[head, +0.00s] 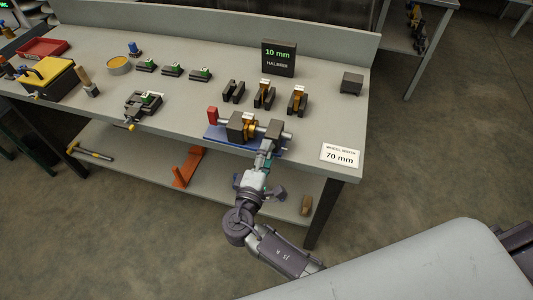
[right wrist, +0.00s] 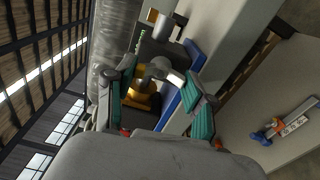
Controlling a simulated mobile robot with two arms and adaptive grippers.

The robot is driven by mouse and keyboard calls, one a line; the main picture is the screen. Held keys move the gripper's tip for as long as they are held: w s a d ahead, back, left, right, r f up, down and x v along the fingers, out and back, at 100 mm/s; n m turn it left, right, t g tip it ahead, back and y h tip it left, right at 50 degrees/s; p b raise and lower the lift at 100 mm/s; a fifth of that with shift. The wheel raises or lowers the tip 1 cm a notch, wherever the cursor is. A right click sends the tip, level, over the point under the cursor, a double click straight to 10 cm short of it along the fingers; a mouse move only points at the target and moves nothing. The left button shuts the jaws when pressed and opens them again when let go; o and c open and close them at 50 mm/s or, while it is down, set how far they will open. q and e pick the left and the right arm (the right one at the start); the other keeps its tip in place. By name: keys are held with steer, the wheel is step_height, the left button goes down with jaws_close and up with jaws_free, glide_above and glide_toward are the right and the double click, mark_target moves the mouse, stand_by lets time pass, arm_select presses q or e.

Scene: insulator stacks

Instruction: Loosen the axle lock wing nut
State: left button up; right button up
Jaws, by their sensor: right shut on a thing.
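The axle fixture has a blue base (head: 215,133), a red end block (head: 212,116), a silver axle and dark supports around a gold-coloured wheel (head: 249,122). It stands near the front edge of the bench. My right gripper (head: 265,158) reaches it from the front, at the right-hand dark support. My left gripper is not in view.
A sign reading 70 mm (head: 341,156) lies to the right of the fixture. Dark V-shaped holders (head: 233,92) and a 10 mm display (head: 279,58) stand behind. The lower shelf holds an orange bracket (head: 187,167).

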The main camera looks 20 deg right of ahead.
steer(key=o, duration=1.2)
steer(key=shift+c, duration=0.2)
steer(key=v, duration=1.2)
